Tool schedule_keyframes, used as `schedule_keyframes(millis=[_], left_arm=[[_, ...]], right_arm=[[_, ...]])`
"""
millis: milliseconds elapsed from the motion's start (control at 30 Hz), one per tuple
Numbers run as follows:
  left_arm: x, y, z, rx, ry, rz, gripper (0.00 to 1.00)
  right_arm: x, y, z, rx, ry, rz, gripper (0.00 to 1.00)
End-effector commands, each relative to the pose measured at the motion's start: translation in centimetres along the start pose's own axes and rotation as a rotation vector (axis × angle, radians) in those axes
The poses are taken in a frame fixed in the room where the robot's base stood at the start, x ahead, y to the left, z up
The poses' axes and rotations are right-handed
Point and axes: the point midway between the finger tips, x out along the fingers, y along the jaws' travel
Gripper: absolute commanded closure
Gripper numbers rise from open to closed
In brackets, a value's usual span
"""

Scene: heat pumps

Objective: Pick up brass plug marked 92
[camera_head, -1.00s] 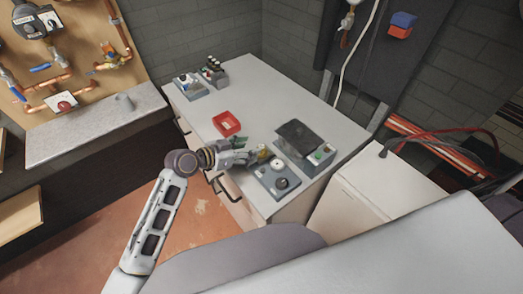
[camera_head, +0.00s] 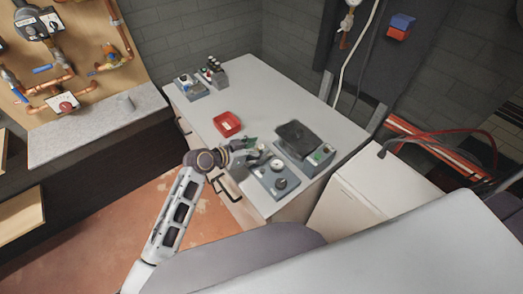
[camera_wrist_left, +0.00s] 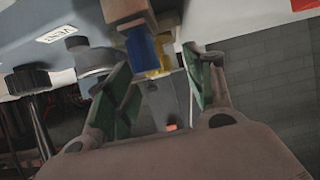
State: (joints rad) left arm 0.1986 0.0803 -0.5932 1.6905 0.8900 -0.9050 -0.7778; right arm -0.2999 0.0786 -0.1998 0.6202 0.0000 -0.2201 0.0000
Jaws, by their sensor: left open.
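My left gripper (camera_head: 262,152) is open over the near part of the workbench, beside the grey device with two round knobs (camera_head: 271,190). In the left wrist view its two green-padded fingers (camera_wrist_left: 160,78) stand apart. A yellow piece (camera_wrist_left: 156,62) shows between and beyond the fingertips, partly behind a blue cylinder (camera_wrist_left: 141,46) under a brownish block (camera_wrist_left: 126,10). I cannot tell whether the yellow piece is the brass plug, and no marking 92 is readable. No plug can be made out in the head view. My right gripper is not in view.
A red tray (camera_head: 220,130) stands left of the gripper. A grey box with a dark top plate (camera_head: 297,136) is to its right. Small units (camera_head: 192,90) stand at the bench's far left corner. The bench's back right is clear. A "VENT" label (camera_wrist_left: 58,33) shows in the wrist view.

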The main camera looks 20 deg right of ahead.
Motion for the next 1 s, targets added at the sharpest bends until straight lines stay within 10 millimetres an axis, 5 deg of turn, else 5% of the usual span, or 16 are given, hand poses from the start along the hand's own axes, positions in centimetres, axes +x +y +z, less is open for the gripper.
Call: schedule_keyframes(millis=[567, 1000], left_arm=[[0.42, 0.01, 0.02, 0.001, 0.0, 0.0, 0.47], [0.41, 0.01, 0.02, 0.001, 0.0, 0.0, 1.0]], right_arm=[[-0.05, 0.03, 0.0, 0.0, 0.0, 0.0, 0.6], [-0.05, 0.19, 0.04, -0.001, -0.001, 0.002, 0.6]])
